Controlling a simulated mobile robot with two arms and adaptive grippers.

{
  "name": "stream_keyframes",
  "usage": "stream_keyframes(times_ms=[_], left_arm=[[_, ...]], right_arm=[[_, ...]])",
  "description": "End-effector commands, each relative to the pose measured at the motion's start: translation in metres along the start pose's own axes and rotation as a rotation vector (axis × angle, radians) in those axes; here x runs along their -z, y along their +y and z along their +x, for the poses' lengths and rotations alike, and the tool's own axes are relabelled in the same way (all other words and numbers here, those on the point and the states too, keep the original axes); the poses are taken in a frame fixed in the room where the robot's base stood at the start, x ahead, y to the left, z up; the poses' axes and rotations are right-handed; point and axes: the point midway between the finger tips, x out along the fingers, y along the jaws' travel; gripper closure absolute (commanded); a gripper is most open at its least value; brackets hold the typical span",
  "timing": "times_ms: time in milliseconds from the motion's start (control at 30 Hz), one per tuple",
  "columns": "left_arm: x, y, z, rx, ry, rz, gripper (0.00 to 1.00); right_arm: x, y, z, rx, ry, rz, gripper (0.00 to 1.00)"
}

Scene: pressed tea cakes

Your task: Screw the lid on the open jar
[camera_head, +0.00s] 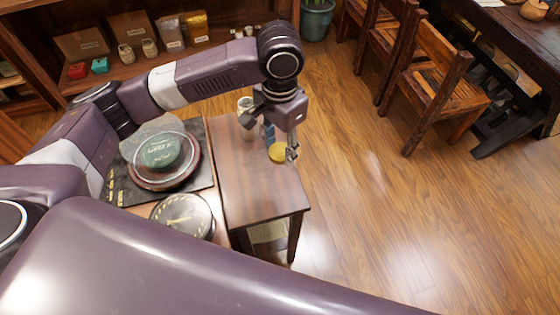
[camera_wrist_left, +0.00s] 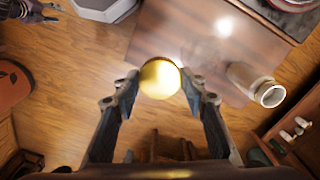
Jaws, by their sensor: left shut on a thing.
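A round golden-yellow lid (camera_head: 278,152) is held between the fingertips of my left gripper (camera_head: 283,148), above the right part of the small wooden table. In the left wrist view the lid (camera_wrist_left: 160,78) sits between both fingertips of my left gripper (camera_wrist_left: 160,86). A pale jar (camera_head: 245,104) stands on the table beyond the gripper, partly hidden by it in the head view. In the left wrist view the jar (camera_wrist_left: 250,84) is right of the lid, apart from it, with its round mouth open. My right gripper (camera_wrist_left: 35,12) appears to show small at the top left there; its jaw state is unclear.
The small wooden table (camera_head: 255,190) is mostly clear at its front. At left, a dark mat carries a round tray (camera_head: 135,178) with a green-labelled tea cake (camera_head: 160,150). A round dial scale (camera_head: 183,215) is nearer. Shelves stand behind; chairs (camera_head: 430,85) stand at right.

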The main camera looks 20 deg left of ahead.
Motion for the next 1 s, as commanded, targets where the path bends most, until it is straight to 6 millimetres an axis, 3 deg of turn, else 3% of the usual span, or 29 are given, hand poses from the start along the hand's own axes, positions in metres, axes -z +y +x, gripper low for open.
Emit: stream_keyframes(times_ms=[200, 667, 767, 1000], left_arm=[[0.000, 0.000, -0.017, 0.000, 0.000, 0.000, 0.68], [-0.002, -0.001, -0.020, 0.001, 0.002, -0.011, 0.68], [-0.012, -0.004, -0.028, 0.001, 0.007, -0.069, 0.68], [-0.063, -0.011, -0.055, -0.001, 0.011, -0.331, 0.68]], right_arm=[[0.000, 0.000, 0.001, 0.000, 0.000, 0.000, 0.60], [0.000, -0.001, 0.001, 0.001, 0.000, 0.001, 0.60], [0.000, -0.001, 0.001, 0.001, 0.000, 0.001, 0.60], [0.000, -0.001, 0.001, 0.001, 0.000, 0.001, 0.60]])
